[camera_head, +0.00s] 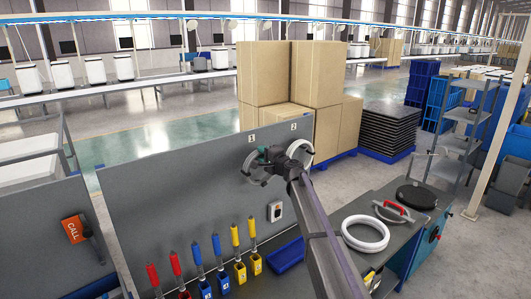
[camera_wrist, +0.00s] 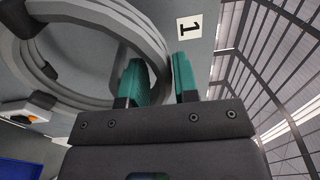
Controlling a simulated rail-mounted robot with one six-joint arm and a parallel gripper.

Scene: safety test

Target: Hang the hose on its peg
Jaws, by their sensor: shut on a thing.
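My gripper (camera_head: 271,155) is up against the upright grey panel (camera_head: 180,180), just below the label 1 (camera_head: 252,138). Its teal fingers (camera_wrist: 160,82) are shut on a grey coiled hose (camera_wrist: 128,25), which passes between them. The coil extends to the left of the fingers in the wrist view, close to the panel. In the head view the hose (camera_head: 250,178) shows partly below and left of the gripper. The label 1 (camera_wrist: 190,27) shows above the fingers in the wrist view. The peg is hidden, so I cannot tell whether the hose is around it.
A white coil (camera_head: 303,147) hangs by the label 2 (camera_head: 293,127). Another white coil (camera_head: 365,233) lies on the bench. A switch box (camera_head: 275,211) is on the panel. Red, blue and yellow-handled tools (camera_head: 235,236) stand along its foot, near a blue tray (camera_head: 287,256).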

